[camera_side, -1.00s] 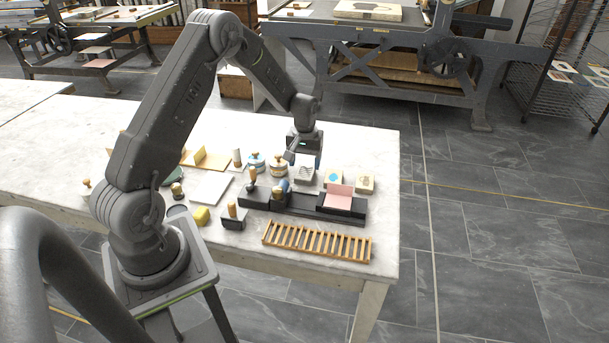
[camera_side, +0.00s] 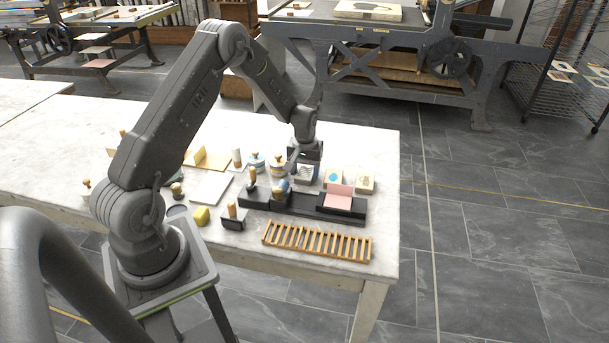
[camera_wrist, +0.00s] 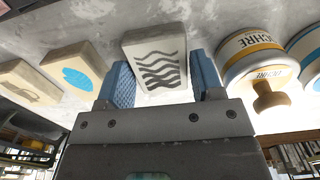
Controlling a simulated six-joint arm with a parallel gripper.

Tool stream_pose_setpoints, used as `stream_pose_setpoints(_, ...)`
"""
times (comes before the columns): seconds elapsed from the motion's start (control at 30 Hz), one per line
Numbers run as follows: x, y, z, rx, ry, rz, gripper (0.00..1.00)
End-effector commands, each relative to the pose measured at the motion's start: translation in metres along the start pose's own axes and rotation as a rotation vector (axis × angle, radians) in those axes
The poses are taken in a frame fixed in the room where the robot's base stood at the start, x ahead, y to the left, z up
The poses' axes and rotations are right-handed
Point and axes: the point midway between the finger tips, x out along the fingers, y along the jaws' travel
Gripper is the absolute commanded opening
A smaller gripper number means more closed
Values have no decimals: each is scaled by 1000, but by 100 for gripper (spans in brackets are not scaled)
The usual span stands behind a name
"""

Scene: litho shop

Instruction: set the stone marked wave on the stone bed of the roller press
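The stone marked wave (camera_wrist: 157,62), a pale block with dark wavy lines, sits on the table between my gripper's two blue fingers (camera_wrist: 164,80) in the wrist view. In the side view the stone (camera_side: 305,175) is partly hidden beneath my gripper (camera_side: 303,160). The fingers stand on either side of the stone; a narrow gap shows at the right one in the wrist view, and no grip is visible. The roller press, with its long black bed (camera_side: 302,206), lies just in front of the stone. A pink sheet (camera_side: 338,202) is at its right end.
Two other stones, one with a blue mark (camera_side: 334,177) and one with a brown mark (camera_side: 364,184), stand to the right. An ochre-labelled jar (camera_side: 278,166) stands close on the left. A wooden slotted rack (camera_side: 316,241) lies at the table's front.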

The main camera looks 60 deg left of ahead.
Motion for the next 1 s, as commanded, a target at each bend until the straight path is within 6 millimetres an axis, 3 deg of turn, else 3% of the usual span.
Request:
stream_pose_setpoints(0.27,0,0,0,0,0,0,34)
stream_pose_setpoints(1.0,-37,0,0,0,2,1,34)
